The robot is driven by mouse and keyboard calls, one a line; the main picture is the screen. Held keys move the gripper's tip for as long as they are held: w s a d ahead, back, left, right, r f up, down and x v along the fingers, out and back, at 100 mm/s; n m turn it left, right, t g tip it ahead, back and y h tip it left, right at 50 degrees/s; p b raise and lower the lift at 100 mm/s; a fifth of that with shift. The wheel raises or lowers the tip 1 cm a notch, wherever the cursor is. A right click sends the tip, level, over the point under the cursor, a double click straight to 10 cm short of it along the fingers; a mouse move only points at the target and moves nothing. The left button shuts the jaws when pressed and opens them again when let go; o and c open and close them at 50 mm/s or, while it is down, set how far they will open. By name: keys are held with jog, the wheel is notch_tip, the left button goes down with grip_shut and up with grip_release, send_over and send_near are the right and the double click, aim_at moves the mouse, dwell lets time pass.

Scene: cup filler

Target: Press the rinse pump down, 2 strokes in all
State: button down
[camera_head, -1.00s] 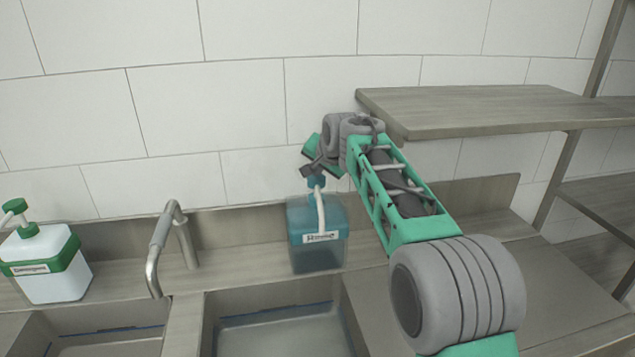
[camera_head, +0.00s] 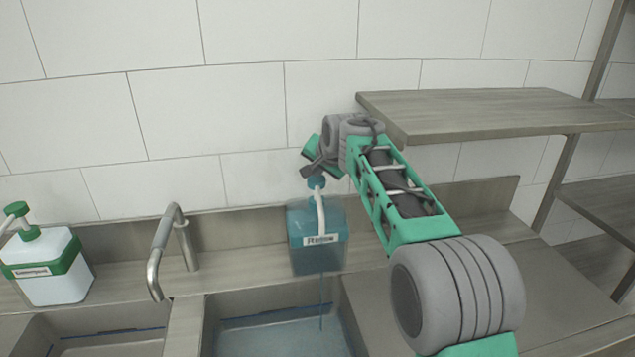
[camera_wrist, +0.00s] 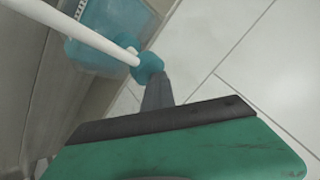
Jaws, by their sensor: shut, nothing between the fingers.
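The rinse pump bottle (camera_head: 317,255) is a translucent blue container with a white label, on the ledge behind the sink. Its blue pump head (camera_head: 317,182) has a white spout (camera_head: 320,212) pointing forward. A thin blue stream (camera_head: 322,300) falls from the spout toward the basin. My gripper (camera_head: 310,171) is shut and empty, with its tip right at the top of the pump head. In the wrist view the dark fingertips (camera_wrist: 157,92) meet the blue pump head (camera_wrist: 149,66), and the spout (camera_wrist: 80,35) runs to the upper left. The contact point is partly hidden.
A white and green pump bottle (camera_head: 48,268) stands at the left. A metal faucet (camera_head: 165,250) rises between it and the rinse bottle. A sink basin (camera_head: 275,315) lies in front. A wooden shelf (camera_head: 490,108) juts out at the right, close to my arm.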

jog(key=shift+f, duration=0.1)
notch_tip(320, 180, up, 6)
jog(key=p, duration=0.5)
dwell(2.4)
